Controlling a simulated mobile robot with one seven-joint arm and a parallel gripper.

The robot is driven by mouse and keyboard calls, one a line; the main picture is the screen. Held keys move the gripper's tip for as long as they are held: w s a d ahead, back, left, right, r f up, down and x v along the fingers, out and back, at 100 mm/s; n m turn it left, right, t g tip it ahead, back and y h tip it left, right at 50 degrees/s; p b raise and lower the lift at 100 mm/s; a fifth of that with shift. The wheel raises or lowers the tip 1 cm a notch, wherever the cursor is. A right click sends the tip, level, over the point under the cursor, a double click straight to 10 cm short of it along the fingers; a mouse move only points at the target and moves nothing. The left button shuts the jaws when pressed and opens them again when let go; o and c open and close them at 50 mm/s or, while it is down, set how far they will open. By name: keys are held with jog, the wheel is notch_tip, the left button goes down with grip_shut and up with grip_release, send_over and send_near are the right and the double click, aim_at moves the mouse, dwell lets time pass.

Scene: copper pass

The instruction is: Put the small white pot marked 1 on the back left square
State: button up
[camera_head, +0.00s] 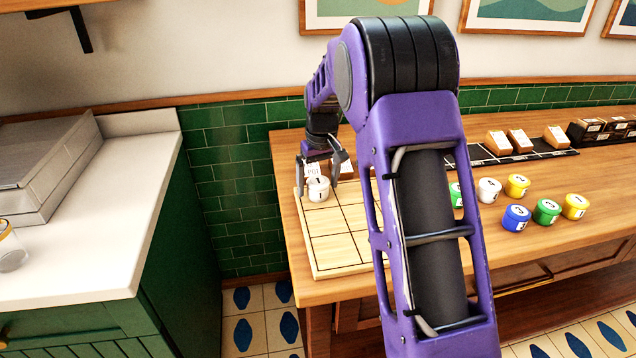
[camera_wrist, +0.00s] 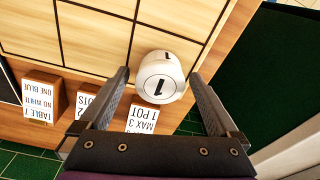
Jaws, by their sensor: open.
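The small white pot marked 1 (camera_head: 317,189) stands upright on the back left square of the pale wooden gridded board (camera_head: 337,254). It also shows in the wrist view (camera_wrist: 160,78), its lid with the black 1 facing me. My gripper (camera_head: 328,172) is above and around it. In the wrist view my gripper's fingers (camera_wrist: 166,82) are spread wide, one on each side of the pot, with gaps between. The pot's underside is hidden. My arm hides the right part of the board in the head view.
Blue (camera_head: 515,218), green (camera_head: 546,211), yellow (camera_head: 517,186) and white pots (camera_head: 488,190) stand on the table at right. Several wooden blocks with cards, one (camera_wrist: 43,95) in the wrist view, stand behind the board. A white counter (camera_head: 95,245) is at left, across a gap.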

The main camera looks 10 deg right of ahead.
aim_at(320, 184)
notch_tip(320, 184, up, 12)
jog(key=s+p, duration=0.1)
jog(key=shift+s+d, duration=0.15)
jog(key=shift+s, duration=0.05)
